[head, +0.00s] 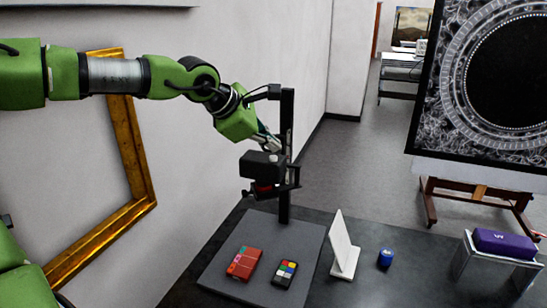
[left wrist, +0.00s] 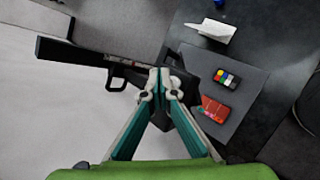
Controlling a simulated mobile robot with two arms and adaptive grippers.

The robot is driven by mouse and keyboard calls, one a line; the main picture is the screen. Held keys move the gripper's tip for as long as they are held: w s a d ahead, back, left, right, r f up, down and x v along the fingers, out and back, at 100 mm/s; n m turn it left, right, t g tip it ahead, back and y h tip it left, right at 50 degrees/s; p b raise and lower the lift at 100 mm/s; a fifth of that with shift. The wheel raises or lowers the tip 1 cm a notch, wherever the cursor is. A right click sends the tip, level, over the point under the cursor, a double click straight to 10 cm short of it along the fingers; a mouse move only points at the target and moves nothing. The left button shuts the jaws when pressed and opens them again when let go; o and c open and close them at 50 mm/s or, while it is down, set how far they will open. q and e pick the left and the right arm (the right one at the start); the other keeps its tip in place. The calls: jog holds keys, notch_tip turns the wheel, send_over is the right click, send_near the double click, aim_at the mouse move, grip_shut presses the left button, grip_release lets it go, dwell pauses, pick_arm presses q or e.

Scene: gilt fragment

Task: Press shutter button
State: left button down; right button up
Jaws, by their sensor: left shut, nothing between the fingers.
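A black camera (head: 262,164) is held on the upright black post (head: 287,120) of a copy stand, above its grey base (head: 222,270). My left gripper (head: 274,147) is shut and empty, with its fingertips just above or at the top of the camera. I cannot tell whether they touch it. In the left wrist view the shut fingertips (left wrist: 159,76) lie in front of the dark camera (left wrist: 187,88). The shutter button cannot be made out; the fingers may hide it. My right gripper is not in view.
On the base lie a red object (head: 244,263) and a colour checker (head: 285,273). A white upright card (head: 343,249), a blue jar (head: 385,259) and a purple case (head: 502,243) on a clear stand are to the right. A gilt frame (head: 130,150) leans at left.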

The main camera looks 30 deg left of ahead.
aim_at(271, 158)
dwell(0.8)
pick_arm(q)
jog(key=shift+f+b, duration=0.4)
jog(key=shift+b, duration=0.25)
jog(key=shift+f+b, duration=0.45)
jog(key=shift+b, duration=0.1)
dwell(0.4)
jog(key=shift+r, duration=0.15)
jog(key=shift+r+p, duration=0.4)
jog(key=shift+r, duration=0.3)
jog(key=shift+r, duration=0.1)
jog(key=shift+r+p, duration=1.65)
jog(key=shift+r, duration=0.8)
jog(key=shift+f, duration=0.1)
